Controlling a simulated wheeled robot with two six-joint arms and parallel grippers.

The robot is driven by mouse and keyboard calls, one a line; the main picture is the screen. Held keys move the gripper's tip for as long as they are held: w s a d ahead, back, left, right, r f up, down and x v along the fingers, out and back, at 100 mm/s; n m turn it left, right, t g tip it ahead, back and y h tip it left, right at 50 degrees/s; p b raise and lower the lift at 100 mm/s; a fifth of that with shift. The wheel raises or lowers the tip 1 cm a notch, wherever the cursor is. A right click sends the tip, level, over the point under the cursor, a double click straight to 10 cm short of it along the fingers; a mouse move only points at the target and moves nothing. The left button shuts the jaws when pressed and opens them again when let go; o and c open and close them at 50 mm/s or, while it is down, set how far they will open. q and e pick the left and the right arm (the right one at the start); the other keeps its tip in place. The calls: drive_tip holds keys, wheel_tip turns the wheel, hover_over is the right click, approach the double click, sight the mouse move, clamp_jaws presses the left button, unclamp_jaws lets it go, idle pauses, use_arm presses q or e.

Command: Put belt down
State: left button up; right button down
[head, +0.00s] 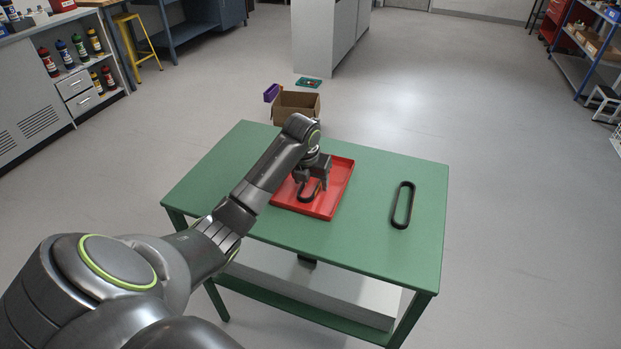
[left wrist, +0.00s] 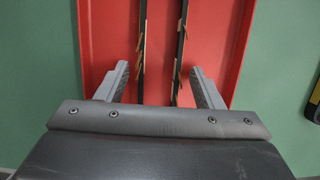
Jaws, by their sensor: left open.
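A red tray (head: 341,180) lies on the green table (head: 250,170). A black looped belt (head: 304,199) is in the tray, partly hidden by my left gripper. My left gripper (head: 311,184) is over the tray, pointing down, with its fingers open. In the left wrist view, the two long sides of the belt (left wrist: 142,60) run between the spread fingers of the gripper (left wrist: 160,82), with a gap to each finger. A second black belt (head: 403,205) lies on the bare table to the right of the tray. My right gripper is not in view.
An open cardboard box (head: 297,106) and a purple bin (head: 271,92) stand on the floor beyond the table. A pale grey block (head: 320,290) sits on the table's lower shelf. The tabletop around the tray and second belt is clear.

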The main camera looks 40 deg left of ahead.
use_arm(q)
drive_tip(key=v, duration=1.1)
drive_tip(key=shift+a+r, duration=0.25)
drive_tip(key=shift+r, duration=0.05)
